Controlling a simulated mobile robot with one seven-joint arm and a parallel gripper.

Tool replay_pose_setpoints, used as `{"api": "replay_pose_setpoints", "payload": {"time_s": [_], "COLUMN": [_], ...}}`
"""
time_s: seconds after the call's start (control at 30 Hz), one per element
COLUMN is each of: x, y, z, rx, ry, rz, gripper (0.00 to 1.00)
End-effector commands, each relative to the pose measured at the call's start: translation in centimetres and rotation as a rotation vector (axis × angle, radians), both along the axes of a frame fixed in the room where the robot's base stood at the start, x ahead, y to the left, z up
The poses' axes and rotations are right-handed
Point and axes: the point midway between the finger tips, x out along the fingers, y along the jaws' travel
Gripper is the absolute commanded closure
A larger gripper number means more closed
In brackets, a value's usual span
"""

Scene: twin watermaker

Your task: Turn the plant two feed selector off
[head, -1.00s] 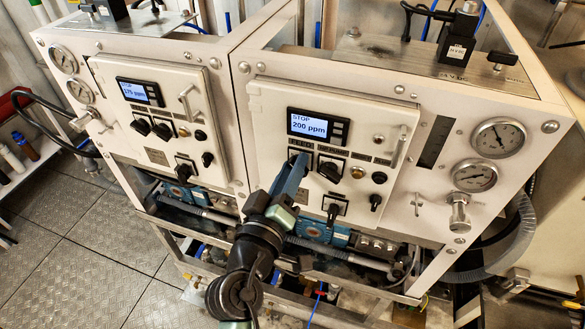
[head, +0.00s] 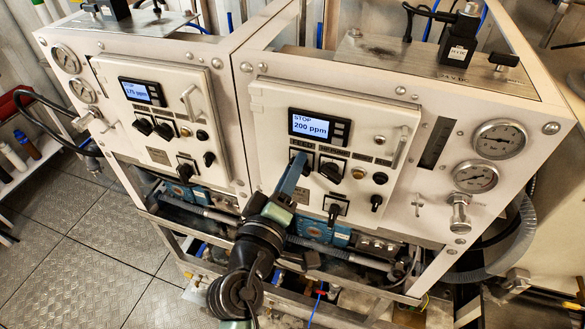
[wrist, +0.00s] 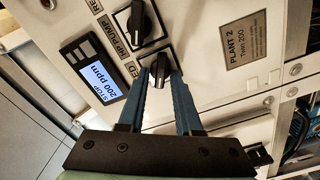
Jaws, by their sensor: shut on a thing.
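The plant two feed selector (wrist: 160,69) is a small black rotary knob on a square plate, under a partly covered FEED label. My gripper (wrist: 161,80) has its two blue fingers on either side of this knob and is shut on it. In the head view my gripper (head: 300,160) reaches the right-hand panel below the display and hides most of the selector. The display (head: 311,125) reads STOP and 200 ppm. A plate (wrist: 244,45) in the wrist view reads PLANT 2, Twin 200.
A second black selector (head: 331,171), the HP pump one, sits close to the right of my gripper. Another black knob (head: 334,212) is below. A door handle (head: 400,147) and gauges (head: 499,139) are further right. The left panel (head: 172,81) shows 175 ppm.

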Motion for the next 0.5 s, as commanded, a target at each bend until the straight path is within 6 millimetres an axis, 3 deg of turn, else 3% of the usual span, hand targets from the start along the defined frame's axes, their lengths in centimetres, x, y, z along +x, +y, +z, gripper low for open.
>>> {"api": "replay_pose_setpoints", "payload": {"time_s": [0.03,0.07,0.1,0.5], "x": [-0.01,-0.01,-0.01,-0.61], "y": [0.02,0.02,0.02,0.24], "z": [-0.03,-0.03,-0.03,-0.17], "rx": [-0.001,-0.001,-0.001,0.001], "ry": [0.001,0.001,0.001,0.000], "rz": [0.000,0.000,0.000,0.001], "gripper": [1.00,0.61,0.55,0.55]}}
